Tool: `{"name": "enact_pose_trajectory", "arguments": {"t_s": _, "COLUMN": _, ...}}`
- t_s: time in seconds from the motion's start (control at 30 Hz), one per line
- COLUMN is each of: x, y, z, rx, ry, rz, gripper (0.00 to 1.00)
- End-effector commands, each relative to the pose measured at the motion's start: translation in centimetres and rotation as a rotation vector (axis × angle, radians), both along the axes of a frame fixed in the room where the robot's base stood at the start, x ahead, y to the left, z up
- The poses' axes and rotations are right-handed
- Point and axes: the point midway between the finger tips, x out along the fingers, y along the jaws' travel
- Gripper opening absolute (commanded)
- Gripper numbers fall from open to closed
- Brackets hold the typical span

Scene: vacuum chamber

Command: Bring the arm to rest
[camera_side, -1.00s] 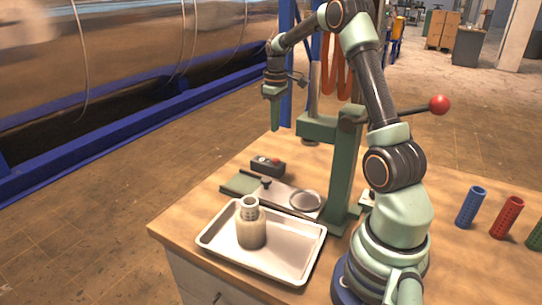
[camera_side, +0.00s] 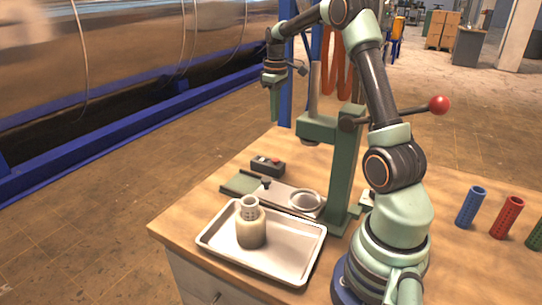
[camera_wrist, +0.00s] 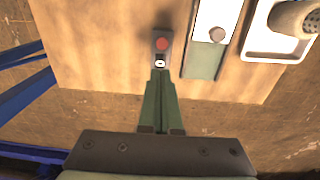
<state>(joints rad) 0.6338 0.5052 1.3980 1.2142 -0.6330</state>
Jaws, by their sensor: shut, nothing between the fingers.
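My gripper (camera_side: 275,106) is raised high at the left of the green press, pointing down, its fingers shut and empty. In the wrist view my gripper (camera_wrist: 159,78) shows as two green fingers closed together, with the table below. It is apart from everything on the table. My arm reaches up from its base at the table's right and bends over toward the left.
A green press (camera_side: 345,165) with a red-knobbed lever (camera_side: 439,105) stands mid-table. A control box with a red button (camera_side: 268,166) lies behind. Blue (camera_side: 470,206), red (camera_side: 506,217) and green cylinders stand at right.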

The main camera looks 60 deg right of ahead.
Motion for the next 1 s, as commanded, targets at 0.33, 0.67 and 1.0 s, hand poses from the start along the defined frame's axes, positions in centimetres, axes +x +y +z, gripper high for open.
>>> {"name": "enact_pose_trajectory", "arguments": {"t_s": 0.33, "x": 0.0, "y": 9.0, "z": 5.1, "rx": -0.053, "ry": -0.112, "rz": 0.011, "gripper": 0.00}}
{"name": "enact_pose_trajectory", "arguments": {"t_s": 0.67, "x": -3.8, "y": 19.7, "z": 8.0, "rx": -0.063, "ry": -0.279, "rz": 0.011, "gripper": 0.00}}
{"name": "enact_pose_trajectory", "arguments": {"t_s": 1.0, "x": -9.1, "y": 27.2, "z": 7.1, "rx": -0.010, "ry": -0.435, "rz": 0.009, "gripper": 0.00}}
